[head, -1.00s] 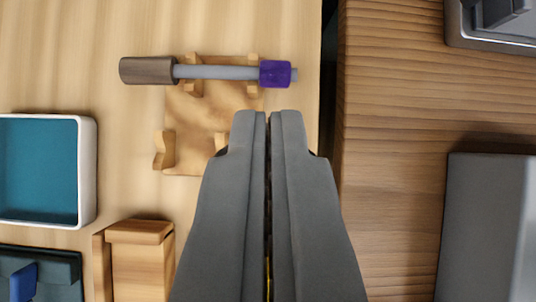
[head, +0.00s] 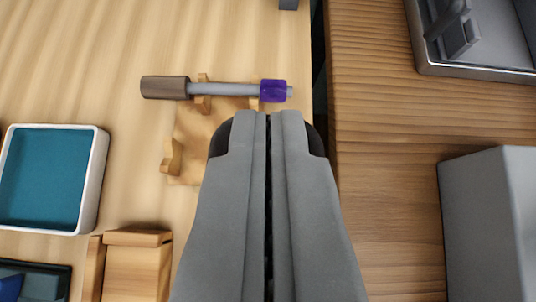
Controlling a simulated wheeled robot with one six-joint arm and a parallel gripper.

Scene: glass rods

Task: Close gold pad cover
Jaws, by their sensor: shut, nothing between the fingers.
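I cannot make out a gold pad or its cover in the head view. My gripper (head: 267,116) is shut with nothing between its fingers, pointing up the picture. It covers the right part of a wooden rod rest. Past its tips a rod with a brown handle (head: 165,88), a pale shaft (head: 224,90) and a purple collar (head: 273,91) lies across the wooden rest (head: 196,135). A grey metal tray (head: 490,70) with a dark grey part (head: 455,30) inside stands at the upper right, partly out of frame.
A white-rimmed teal tray (head: 102,165) is at the left, with a wooden block (head: 138,262) below it. A grey box (head: 485,215) stands on the darker wooden surface (head: 385,180) at the right. A dark gap separates the two wooden surfaces. Bare darker wood lies between gripper and box.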

